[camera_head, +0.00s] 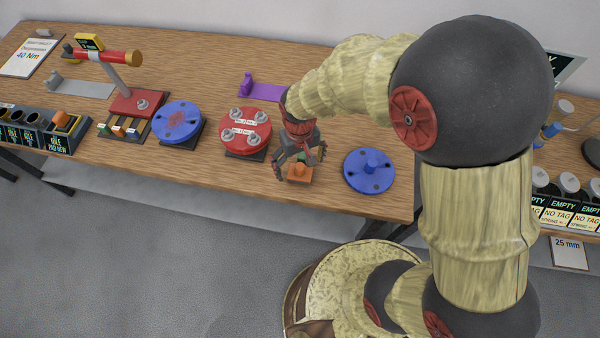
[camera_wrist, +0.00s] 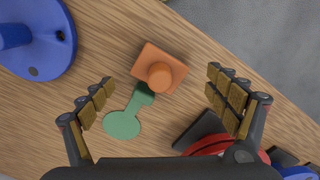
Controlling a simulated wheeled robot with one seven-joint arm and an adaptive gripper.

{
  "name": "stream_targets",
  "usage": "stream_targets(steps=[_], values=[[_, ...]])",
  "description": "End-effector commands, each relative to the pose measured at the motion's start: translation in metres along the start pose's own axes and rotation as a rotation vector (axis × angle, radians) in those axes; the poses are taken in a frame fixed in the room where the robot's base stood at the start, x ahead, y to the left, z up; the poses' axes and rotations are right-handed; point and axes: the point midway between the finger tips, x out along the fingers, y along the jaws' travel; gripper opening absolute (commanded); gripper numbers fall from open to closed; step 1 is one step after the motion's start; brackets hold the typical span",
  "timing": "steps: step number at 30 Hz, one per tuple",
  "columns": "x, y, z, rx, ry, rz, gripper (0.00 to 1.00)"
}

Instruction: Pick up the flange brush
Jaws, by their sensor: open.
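An orange square block with a round knob on top (camera_head: 299,174), which looks like the flange brush, stands on the wooden table near its front edge. In the wrist view the same orange block (camera_wrist: 174,58) is upright, between and slightly beyond the fingertips. My gripper (camera_head: 299,167) is over it with fingers spread wide and nothing between them touching. In the wrist view my gripper (camera_wrist: 161,92) shows one finger each side, with clear gaps to the block. Any bristles are hidden.
A flat green disc with a stem (camera_wrist: 122,125) lies beside the block. A blue flange (camera_head: 370,170) stands to the right and a red flange (camera_head: 245,129) to the left. The table's front edge is close by. A purple stand (camera_head: 262,91) is behind.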

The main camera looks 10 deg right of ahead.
Motion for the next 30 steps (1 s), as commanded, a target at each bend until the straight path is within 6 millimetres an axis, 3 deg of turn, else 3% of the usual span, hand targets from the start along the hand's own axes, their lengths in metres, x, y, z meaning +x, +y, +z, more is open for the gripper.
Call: stream_targets(steps=[6,13,30], values=[[0.03,0.0,0.002,0.0,0.0,0.0,0.89],[0.03,0.0,0.001,0.0,0.002,0.0,0.89],[0.03,0.0,0.001,0.0,0.001,0.0,0.56]])
